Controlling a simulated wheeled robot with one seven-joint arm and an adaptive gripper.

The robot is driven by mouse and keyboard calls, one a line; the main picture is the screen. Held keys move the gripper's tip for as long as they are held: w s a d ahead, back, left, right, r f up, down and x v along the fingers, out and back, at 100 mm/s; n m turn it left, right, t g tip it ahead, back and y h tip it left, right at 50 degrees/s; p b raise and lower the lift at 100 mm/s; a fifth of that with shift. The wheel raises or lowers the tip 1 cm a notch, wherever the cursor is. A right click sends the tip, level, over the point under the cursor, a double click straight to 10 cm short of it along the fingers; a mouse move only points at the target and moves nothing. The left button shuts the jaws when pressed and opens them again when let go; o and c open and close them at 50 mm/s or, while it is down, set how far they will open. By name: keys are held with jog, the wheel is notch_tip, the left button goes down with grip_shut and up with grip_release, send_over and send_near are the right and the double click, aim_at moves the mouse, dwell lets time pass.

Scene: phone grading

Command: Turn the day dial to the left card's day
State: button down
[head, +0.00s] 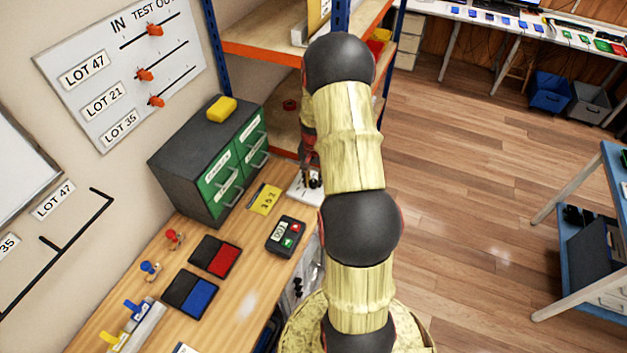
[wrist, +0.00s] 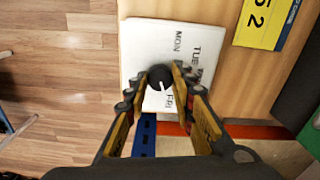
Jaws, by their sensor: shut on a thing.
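The day dial (wrist: 160,77) is a black round knob on a white plate (wrist: 152,32) with day labels around it. MON, TUE and FRI can be read; another label is partly hidden by a finger. A white pointer line on the knob points toward FRI. My gripper (wrist: 161,72) is shut on the knob, one finger on each side. In the head view the plate (head: 298,190) is partly behind my arm. A yellow card (head: 265,199) with digits lies beside the plate; it also shows in the wrist view (wrist: 262,22). No day is readable on it.
A green-drawer cabinet (head: 230,165) stands behind the card, with a yellow block (head: 221,108) on top. A small device (head: 286,237) and red and blue ink pads (head: 214,256) lie nearer. A shelf rack (head: 270,48) stands beyond the bench.

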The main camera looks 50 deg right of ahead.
aim_at(313, 182)
jog(key=n, duration=0.5)
jog(key=shift+n+b, duration=0.3)
jog(key=shift+b, duration=0.05)
dwell(0.5)
jog(key=c, duration=1.5)
grip_release()
notch_tip(313, 182, up, 12)
